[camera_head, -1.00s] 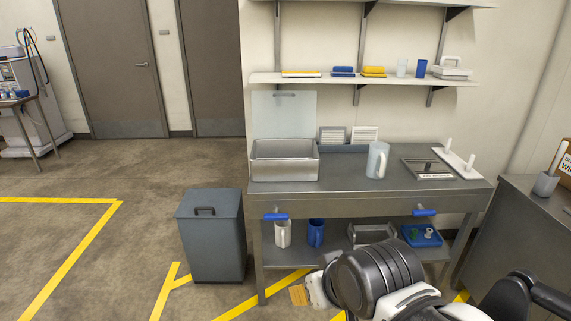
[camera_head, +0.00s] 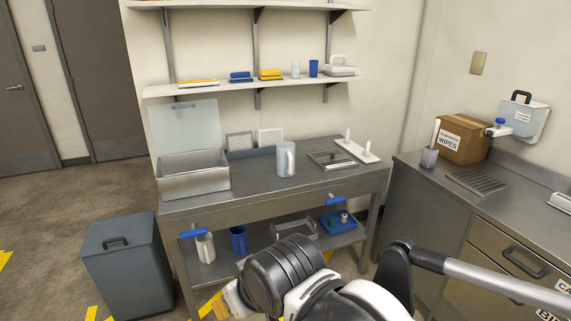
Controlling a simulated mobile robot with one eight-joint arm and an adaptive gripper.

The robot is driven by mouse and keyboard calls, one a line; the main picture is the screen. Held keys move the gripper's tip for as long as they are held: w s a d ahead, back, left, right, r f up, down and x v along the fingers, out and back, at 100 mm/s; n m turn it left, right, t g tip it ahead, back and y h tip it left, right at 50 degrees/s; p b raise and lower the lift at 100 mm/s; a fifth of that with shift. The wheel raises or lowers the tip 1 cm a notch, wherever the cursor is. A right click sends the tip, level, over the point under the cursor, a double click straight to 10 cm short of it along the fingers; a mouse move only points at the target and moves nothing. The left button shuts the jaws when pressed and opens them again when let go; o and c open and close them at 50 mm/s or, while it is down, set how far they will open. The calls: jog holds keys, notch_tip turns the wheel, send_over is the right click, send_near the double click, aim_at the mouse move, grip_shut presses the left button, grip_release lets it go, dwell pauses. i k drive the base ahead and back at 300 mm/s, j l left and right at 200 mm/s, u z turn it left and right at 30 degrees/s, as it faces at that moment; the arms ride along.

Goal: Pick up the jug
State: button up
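A pale, translucent jug (camera_head: 286,159) with a side handle stands upright on the steel bench (camera_head: 245,189), right of the metal basin. A white jug (camera_head: 205,248) and a blue jug (camera_head: 238,240) stand on the bench's lower shelf. My arm is folded in the bottom foreground, well apart from all the jugs. A pale end part of it, perhaps my gripper (camera_head: 235,300), shows at the lower left of the arm. Its fingers cannot be made out.
A metal basin (camera_head: 194,184) sits left of the jug; a rack (camera_head: 331,160) and a white peg board (camera_head: 358,151) sit right. A grey bin (camera_head: 128,262) stands left of the bench. A second counter (camera_head: 480,207) with a wipes box (camera_head: 463,143) stands right. Wall shelves hang above.

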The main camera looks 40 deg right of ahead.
aim_at(284, 151)
jog(key=i+l, duration=0.2)
jog(key=l, duration=0.15)
jog(key=i+l+u, duration=0.15)
jog(key=i+l, duration=0.25)
jog(key=l, duration=0.3)
jog(key=i+l+u, duration=0.15)
jog(key=l, duration=0.25)
jog(key=i+l, duration=0.25)
jog(key=i+l+u, duration=0.15)
jog(key=l, duration=0.35)
